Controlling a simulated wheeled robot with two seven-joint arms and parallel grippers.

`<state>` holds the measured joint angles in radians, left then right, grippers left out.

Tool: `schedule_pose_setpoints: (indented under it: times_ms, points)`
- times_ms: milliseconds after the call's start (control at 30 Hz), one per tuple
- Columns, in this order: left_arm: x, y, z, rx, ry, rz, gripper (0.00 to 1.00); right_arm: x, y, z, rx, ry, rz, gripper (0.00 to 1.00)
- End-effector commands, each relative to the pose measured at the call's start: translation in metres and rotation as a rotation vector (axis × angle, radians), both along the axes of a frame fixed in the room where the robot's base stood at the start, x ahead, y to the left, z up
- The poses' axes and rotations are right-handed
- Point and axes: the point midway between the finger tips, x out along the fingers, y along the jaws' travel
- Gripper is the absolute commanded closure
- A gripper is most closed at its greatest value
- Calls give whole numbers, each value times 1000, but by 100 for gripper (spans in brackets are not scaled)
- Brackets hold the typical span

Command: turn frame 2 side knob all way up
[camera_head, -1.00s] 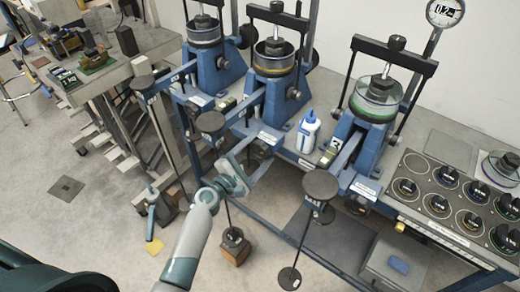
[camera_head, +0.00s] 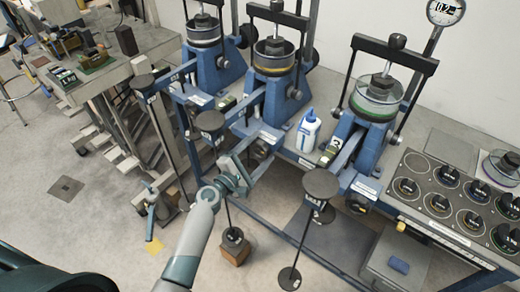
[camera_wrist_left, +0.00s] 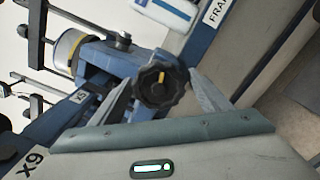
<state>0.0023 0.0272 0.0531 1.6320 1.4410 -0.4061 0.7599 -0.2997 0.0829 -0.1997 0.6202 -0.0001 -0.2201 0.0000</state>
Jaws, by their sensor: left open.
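The black lobed side knob (camera_wrist_left: 158,88) has a yellow mark near the top of its face in the left wrist view. It sits on a blue lever frame. My left gripper (camera_wrist_left: 163,92) is open, with one finger on each side of the knob; I cannot tell whether they touch it. In the head view my left gripper (camera_head: 247,167) is at the front of the middle blue frame (camera_head: 272,90), and the knob is hidden there. The frame's number is not readable in these views. My right gripper is not in view.
Blue frames stand to the left (camera_head: 208,60) and right (camera_head: 370,130). Lever arms with round dark pans (camera_head: 320,184) and hanging weights (camera_head: 232,236) reach forward near my left arm. A white bottle (camera_head: 308,132) stands between the middle and right frames.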

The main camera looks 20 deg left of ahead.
Motion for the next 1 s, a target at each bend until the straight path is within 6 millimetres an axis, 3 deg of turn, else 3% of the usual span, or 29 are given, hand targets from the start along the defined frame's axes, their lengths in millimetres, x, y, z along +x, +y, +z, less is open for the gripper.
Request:
schedule_pose_setpoints:
  times_ms: [167, 700, 1000]
  points:
    - [-6, 3, 0, 1, 0, 1, 30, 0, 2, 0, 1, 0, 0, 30]
    - [-52, 20, 1, 0, -2, 1, 30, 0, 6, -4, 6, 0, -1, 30]
    - [-56, 21, 1, -1, -2, 1, 30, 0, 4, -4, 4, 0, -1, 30]
